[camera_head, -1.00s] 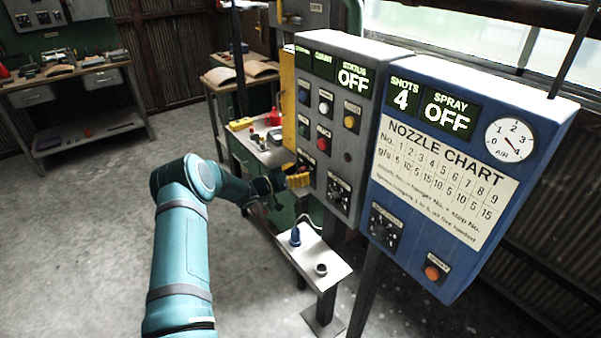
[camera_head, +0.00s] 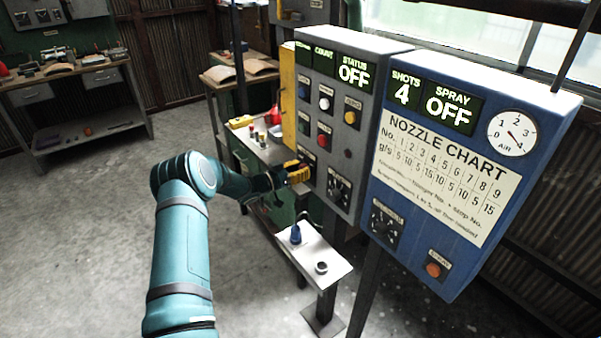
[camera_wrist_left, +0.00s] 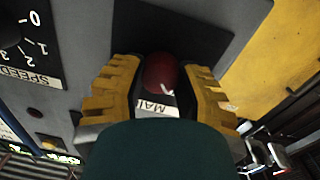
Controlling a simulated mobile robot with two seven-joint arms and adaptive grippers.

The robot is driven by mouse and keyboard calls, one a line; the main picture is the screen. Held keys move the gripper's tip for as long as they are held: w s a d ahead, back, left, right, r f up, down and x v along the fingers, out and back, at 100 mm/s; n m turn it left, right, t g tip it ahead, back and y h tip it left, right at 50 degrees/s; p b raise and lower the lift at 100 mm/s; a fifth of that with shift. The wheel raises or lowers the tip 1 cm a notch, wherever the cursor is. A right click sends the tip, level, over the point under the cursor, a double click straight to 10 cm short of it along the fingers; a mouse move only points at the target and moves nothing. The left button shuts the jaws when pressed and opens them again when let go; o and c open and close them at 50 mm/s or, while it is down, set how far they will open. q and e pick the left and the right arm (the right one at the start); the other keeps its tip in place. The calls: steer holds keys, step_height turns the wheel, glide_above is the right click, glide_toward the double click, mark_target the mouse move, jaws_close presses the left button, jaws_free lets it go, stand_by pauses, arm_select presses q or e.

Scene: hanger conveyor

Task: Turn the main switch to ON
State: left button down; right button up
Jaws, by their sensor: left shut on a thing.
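The main switch is a red knob (camera_wrist_left: 160,73) at the lower left of the grey control panel (camera_head: 325,222). In the left wrist view it lies between the yellow fingers of my left gripper (camera_wrist_left: 158,88), with a label reading "MAI" beside it. In the head view my left gripper (camera_head: 297,172) is at the panel face and covers the switch. It is shut on the red knob. The status display (camera_head: 354,72) reads OFF. My right gripper is not in view.
A blue panel (camera_head: 455,265) with a nozzle chart stands right of the grey one. A small shelf (camera_head: 335,268) with a blue object (camera_head: 295,235) and a ring sits below. A speed dial (camera_head: 339,189) is right of my gripper. A workbench stands at the back left.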

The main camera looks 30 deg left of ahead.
arm_select(q)
steer(key=m+b, duration=0.3)
steer(key=b, duration=0.2)
steer(key=shift+f+m+b, duration=0.1)
steer(key=shift+m+b, duration=0.2)
steer(key=shift+m, duration=0.1)
steer(key=m+b, duration=0.5)
steer(key=b, duration=0.1)
steer(key=shift+d+b, duration=0.1)
steer(key=shift+b, duration=0.3)
steer(key=m+b, duration=0.3)
steer(key=b, duration=0.1)
steer(key=shift+m, duration=0.4)
steer(key=shift+r+m+y+b, duration=0.2)
steer(key=shift+m+y+b, duration=0.2)
steer(key=shift+m+b, duration=0.5)
steer(key=shift+m, duration=1.1)
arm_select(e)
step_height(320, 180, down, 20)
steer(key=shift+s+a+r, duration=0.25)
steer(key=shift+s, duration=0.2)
arm_select(q)
steer(key=c, duration=0.6)
jaws_free()
steer(key=shift+d, duration=0.1)
steer(key=shift+o, duration=0.2)
